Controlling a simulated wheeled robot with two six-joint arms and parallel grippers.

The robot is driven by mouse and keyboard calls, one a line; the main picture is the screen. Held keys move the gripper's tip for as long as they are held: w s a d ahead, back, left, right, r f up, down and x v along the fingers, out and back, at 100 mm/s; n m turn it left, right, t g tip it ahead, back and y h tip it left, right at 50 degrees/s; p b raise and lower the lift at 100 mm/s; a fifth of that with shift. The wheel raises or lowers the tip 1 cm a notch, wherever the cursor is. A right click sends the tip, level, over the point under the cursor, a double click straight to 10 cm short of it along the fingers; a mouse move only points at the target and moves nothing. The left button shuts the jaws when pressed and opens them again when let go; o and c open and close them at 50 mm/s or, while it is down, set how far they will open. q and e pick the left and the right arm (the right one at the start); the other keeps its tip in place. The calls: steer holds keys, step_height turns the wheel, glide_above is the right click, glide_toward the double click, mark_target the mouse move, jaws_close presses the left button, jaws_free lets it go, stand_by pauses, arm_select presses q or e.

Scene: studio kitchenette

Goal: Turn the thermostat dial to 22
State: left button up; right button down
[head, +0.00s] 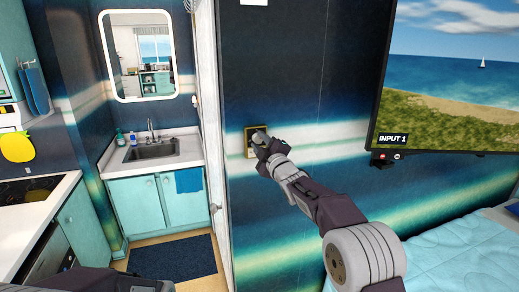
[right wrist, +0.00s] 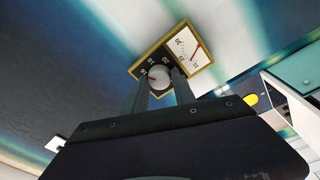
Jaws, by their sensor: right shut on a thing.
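The thermostat (head: 249,132) is a small gold-framed box on the striped wall, left of the screen, mostly hidden behind my right gripper (head: 260,138) in the head view. In the right wrist view the thermostat (right wrist: 194,48) shows a white scale with a red needle and a dark face with numbers around a round grey dial (right wrist: 159,77). My right gripper (right wrist: 160,92) has its two fingers on either side of the dial and is shut on it. The exact dial setting is too small to read. My left gripper is not clearly seen; only a dark part of my left arm shows at the bottom left.
A large screen (head: 455,75) hangs on the wall right of the thermostat, with a bed (head: 460,250) below it. A door frame edge (head: 213,150) stands to the left. A sink (head: 152,150) and mirror (head: 138,55) are beyond it.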

steer(key=m+b, duration=0.1)
steer(key=m, duration=0.1)
steer(key=m+b, duration=0.1)
steer(key=m, duration=0.1)
steer(key=f+m+h+b, duration=0.1)
steer(key=m, duration=0.2)
steer(key=shift+a, duration=0.1)
steer(key=m, duration=0.3)
steer(key=shift+h+b, duration=0.3)
steer(key=shift+b, duration=0.1)
steer(key=shift+r+m, duration=0.1)
steer(key=shift+m, duration=1.1)
steer(key=m+h, duration=0.1)
steer(key=m, duration=0.2)
steer(key=shift+r+m, duration=0.1)
steer(key=shift+m, duration=0.3)
steer(key=m+p, duration=0.1)
steer(key=m, duration=0.4)
steer(key=shift+a+r, duration=0.1)
steer(key=m+p, duration=0.1)
steer(key=m, duration=0.3)
steer(key=shift+s+g, duration=0.1)
steer(key=shift+g, duration=0.2)
steer(key=shift+m+h+p, duration=0.3)
steer(key=shift+m+p, duration=0.25)
steer(key=shift+m, duration=1.45)
